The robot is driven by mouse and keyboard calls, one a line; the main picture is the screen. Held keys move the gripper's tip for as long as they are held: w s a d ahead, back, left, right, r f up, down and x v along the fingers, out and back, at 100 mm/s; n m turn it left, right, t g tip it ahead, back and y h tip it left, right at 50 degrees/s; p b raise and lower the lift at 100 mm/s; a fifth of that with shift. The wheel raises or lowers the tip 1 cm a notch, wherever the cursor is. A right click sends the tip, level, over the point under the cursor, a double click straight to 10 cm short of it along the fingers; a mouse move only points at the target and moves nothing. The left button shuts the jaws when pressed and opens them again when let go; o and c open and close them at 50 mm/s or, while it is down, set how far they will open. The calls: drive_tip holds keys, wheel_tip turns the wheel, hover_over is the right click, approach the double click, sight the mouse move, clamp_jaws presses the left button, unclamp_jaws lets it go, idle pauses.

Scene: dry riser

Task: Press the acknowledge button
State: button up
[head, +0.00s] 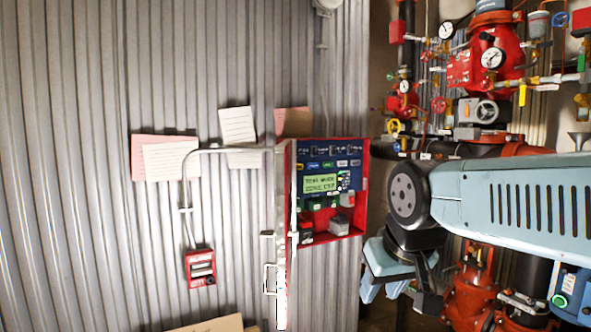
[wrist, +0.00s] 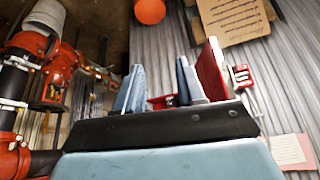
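The red control panel (head: 362,185) is on the corrugated wall, its door (head: 283,215) swung open to the left. Its face has a lit green display (head: 321,185) with a row of small coloured buttons (head: 327,164) above it. The labels are too small to read, so I cannot tell which is the acknowledge button. My gripper (head: 380,292) is below and right of the panel, apart from it. In the wrist view my gripper (wrist: 158,85) has its two blue fingers apart with nothing between them. The red-and-white door (wrist: 211,68) stands beyond the right finger; the panel face is mostly hidden.
A red pull station (head: 200,267) with conduit is on the wall left of the panel. Paper notes (head: 168,160) hang above. Red valves, gauges and pipes (head: 490,60) crowd the right side, behind my arm. The wall between pull station and door is clear.

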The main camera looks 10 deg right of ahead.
clamp_jaws()
idle(1.5)
